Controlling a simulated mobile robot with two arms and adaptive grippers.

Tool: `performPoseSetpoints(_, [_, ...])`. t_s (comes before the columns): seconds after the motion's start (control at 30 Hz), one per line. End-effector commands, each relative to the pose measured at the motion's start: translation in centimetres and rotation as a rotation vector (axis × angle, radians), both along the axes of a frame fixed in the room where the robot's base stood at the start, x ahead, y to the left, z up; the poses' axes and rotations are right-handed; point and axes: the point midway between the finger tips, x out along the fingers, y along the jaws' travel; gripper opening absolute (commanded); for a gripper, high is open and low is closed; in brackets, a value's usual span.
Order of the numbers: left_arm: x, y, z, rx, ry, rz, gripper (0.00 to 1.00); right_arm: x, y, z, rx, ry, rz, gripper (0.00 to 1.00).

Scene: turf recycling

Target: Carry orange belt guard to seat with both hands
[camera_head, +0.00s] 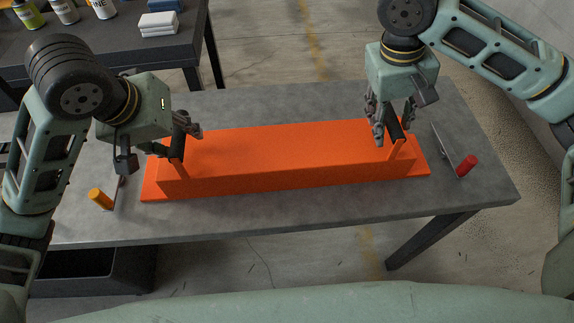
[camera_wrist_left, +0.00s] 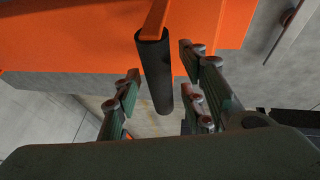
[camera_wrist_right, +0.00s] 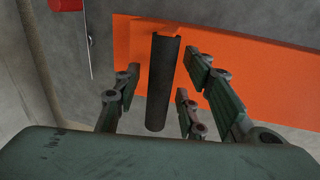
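The long orange belt guard (camera_head: 270,158) lies on the grey table (camera_head: 400,205). It has a black-gripped handle near each end. My left gripper (camera_head: 188,133) is at the left handle; in the left wrist view the black grip (camera_wrist_left: 155,70) stands between its open fingers, with gaps on both sides. My right gripper (camera_head: 384,120) is at the right handle; in the right wrist view the black grip (camera_wrist_right: 162,80) is between its open fingers, apart from them. The belt guard also shows in the left wrist view (camera_wrist_left: 70,40) and right wrist view (camera_wrist_right: 260,75). No seat is identifiable.
A tool with an orange handle (camera_head: 101,199) lies left of the guard, and one with a red handle (camera_head: 466,166) lies right. A dark table (camera_head: 150,48) with bottles and white blocks (camera_head: 158,23) stands at the back left. A black bin (camera_head: 95,275) is below, front left.

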Motion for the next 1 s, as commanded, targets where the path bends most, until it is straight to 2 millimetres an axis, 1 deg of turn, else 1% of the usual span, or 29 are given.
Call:
performPoseSetpoints(0.13, [-0.1,0.1,0.4,0.000,-0.002,0.000,0.38,0.0,0.0,0.0,0.000,0.000,0.000,0.38])
performPoseSetpoints(0.23, [-0.4,0.3,1.4,0.001,-0.007,0.001,0.38,0.0,0.0,0.0,0.000,0.000,0.000,0.38])
performPoseSetpoints(0.37, [-1.2,0.8,3.5,0.004,-0.010,0.003,0.38,0.0,0.0,0.0,0.000,0.000,0.000,0.38])
performPoseSetpoints(0.6, [-3.1,1.5,7.8,0.002,-0.008,0.001,0.38,0.0,0.0,0.0,0.000,0.000,0.000,0.38])
performPoseSetpoints(0.7, [-3.7,1.8,9.1,0.002,-0.006,0.002,0.38,0.0,0.0,0.0,0.000,0.000,0.000,0.38])
performPoseSetpoints(0.83, [-4.3,2.0,10.3,0.001,-0.003,0.001,0.38,0.0,0.0,0.0,0.000,0.000,0.000,0.38])
performPoseSetpoints(1.0, [-4.6,2.1,10.8,0.001,0.000,0.001,0.38,0.0,0.1,0.3,0.000,-0.002,0.000,0.38])
